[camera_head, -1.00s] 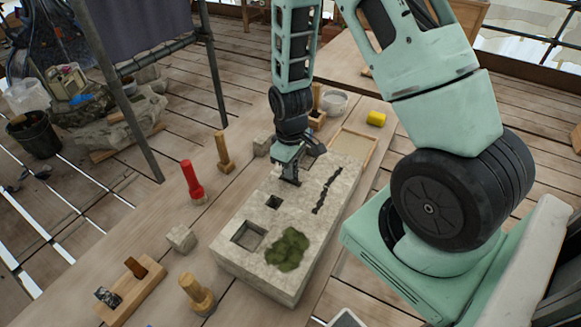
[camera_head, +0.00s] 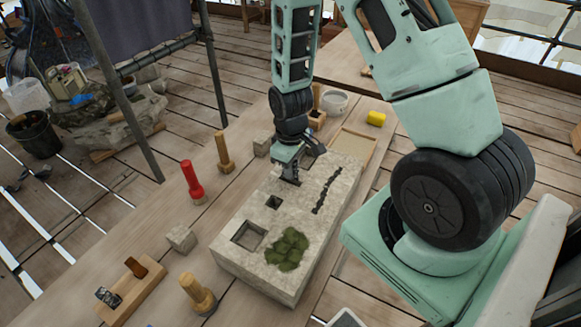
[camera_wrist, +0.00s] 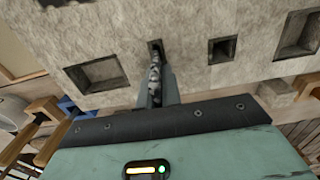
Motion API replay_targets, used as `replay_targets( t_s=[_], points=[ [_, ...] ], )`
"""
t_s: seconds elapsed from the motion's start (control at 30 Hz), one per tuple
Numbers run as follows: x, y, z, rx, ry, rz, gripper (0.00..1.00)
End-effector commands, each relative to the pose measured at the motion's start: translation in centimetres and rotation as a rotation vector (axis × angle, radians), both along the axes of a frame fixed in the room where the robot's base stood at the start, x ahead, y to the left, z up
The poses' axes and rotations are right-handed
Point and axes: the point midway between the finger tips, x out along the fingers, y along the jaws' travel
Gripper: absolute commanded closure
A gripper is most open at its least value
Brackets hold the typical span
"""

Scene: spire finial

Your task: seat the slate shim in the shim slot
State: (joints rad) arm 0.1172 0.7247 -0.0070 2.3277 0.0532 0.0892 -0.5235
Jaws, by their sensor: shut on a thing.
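My gripper (camera_head: 290,176) is low over the far part of the pale stone block (camera_head: 235,265). In the wrist view my gripper (camera_wrist: 156,92) is shut on the slate shim (camera_wrist: 155,78), a narrow mottled grey piece. The shim's far end is at a small dark opening (camera_wrist: 155,46) in the block's face, which looks like the shim slot. I cannot tell whether the tip is inside it or just above it. In the head view the gripper hides the shim and the slot.
The block also has a larger square recess (camera_head: 248,235), a smaller square hole (camera_head: 274,203), a dark crack (camera_head: 327,190) and green moss (camera_head: 288,249). A red-handled tool (camera_head: 193,182), wooden-handled tools (camera_head: 223,152) and a wooden holder (camera_head: 130,290) stand to the left.

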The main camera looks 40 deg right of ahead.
Motion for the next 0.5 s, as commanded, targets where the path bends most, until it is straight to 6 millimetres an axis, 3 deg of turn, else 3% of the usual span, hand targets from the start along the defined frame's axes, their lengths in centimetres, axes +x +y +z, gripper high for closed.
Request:
replay_targets(
  t_s=[0.5],
  points=[
    [0.01, -0.01, -0.67, 0.000, 0.000, 0.000, 1.00]
  ],
)
